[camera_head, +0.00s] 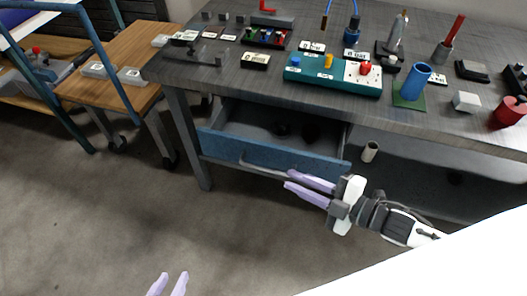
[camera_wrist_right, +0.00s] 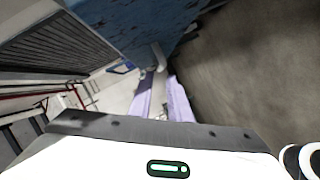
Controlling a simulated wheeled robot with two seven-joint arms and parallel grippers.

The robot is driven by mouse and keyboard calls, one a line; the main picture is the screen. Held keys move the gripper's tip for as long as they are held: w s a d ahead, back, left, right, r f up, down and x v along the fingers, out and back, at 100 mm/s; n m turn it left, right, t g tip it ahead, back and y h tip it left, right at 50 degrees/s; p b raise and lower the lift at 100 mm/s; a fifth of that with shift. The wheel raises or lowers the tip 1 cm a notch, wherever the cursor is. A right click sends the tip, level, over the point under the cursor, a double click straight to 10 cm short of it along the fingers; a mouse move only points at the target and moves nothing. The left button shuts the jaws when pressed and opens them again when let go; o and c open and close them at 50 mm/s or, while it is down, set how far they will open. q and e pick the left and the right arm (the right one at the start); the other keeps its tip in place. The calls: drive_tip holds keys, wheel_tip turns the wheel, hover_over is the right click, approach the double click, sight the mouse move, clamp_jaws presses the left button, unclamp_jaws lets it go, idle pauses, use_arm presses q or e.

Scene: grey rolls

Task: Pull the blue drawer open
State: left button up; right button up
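The blue drawer (camera_head: 270,156) under the grey workbench stands partly pulled out, its inside visible from above. Its grey bar handle (camera_head: 262,166) runs along the front, with its right part hidden behind my fingers. My right gripper (camera_head: 288,179) is at the right part of the handle, its lilac fingers apart and pointing left. In the right wrist view, a pale bar (camera_wrist_right: 158,60) runs toward the gap between the fingers (camera_wrist_right: 163,97), with the blue front above; firm contact cannot be told. My left gripper (camera_head: 169,282) is open and empty, low at the bottom edge, away from the drawer.
The workbench top (camera_head: 230,75) holds a teal box (camera_head: 333,78), a blue cup (camera_head: 414,80), a red cylinder (camera_head: 510,111) and several small parts. A white cylinder (camera_head: 370,151) stands right of the drawer. A wooden bench (camera_head: 120,60) stands left. The floor (camera_head: 110,220) before the drawer is clear.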

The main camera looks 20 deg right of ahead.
sight(267, 169)
drive_tip(key=b+x, duration=0.1)
drive_tip(key=x, duration=0.8)
drive_tip(key=shift+w+a+f, duration=0.15)
drive_tip(key=shift+a, duration=0.05)
clamp_jaws()
